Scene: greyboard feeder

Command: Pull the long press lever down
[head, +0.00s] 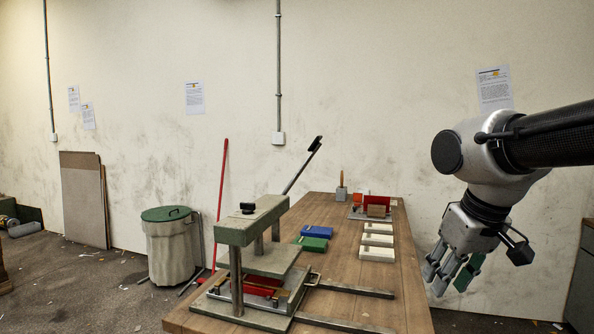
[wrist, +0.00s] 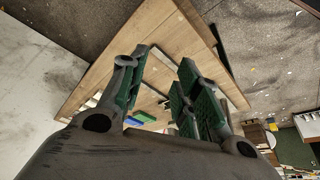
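The long press lever (head: 301,167) slants up and to the right behind the press (head: 250,226), with a black grip at its raised end. The press is a grey-green frame on the near left of the wooden table, with red parts under its top plate. My gripper (head: 455,274) hangs at the right of the head view, beyond the table's right edge and well apart from the lever. In the wrist view my gripper (wrist: 160,80) has its two green-padded fingers spread with nothing held between them. I cannot make out the lever in the wrist view.
The wooden table (head: 345,272) bears a blue block (head: 316,232), a green block (head: 311,244), several white blocks (head: 377,254) and a red fixture (head: 376,202) at the far end. A lidded bin (head: 172,250) and a red pole (head: 220,200) stand left of the press.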

